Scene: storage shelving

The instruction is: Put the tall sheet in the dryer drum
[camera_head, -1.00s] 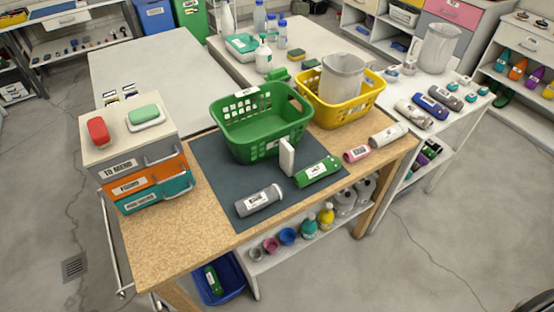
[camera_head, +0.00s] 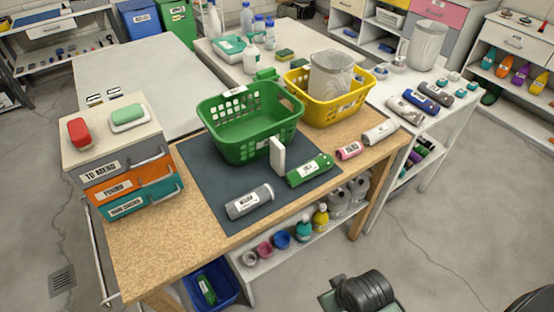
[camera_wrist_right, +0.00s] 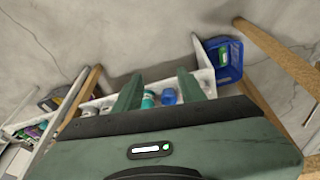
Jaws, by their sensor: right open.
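My right gripper (camera_wrist_right: 160,80) shows in the right wrist view as two green fingers held apart, with nothing between them. It points toward the table's lower shelf, apart from the things there. In the head view, a dark and green part of my right arm shows at the bottom. On the dark mat lie a grey labelled roll (camera_head: 249,202) and a green labelled roll (camera_head: 310,170). A thin white upright block (camera_head: 277,157) stands between them. I cannot tell which thing is the tall sheet. No dryer drum is recognisable. My left gripper is not in view.
A green basket (camera_head: 250,146) and a yellow basket (camera_head: 322,112) holding a grey container (camera_head: 335,76) stand on the table. A drawer unit (camera_head: 125,172) stands at left. A blue bin (camera_head: 222,283) is below. The floor at right is mostly clear.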

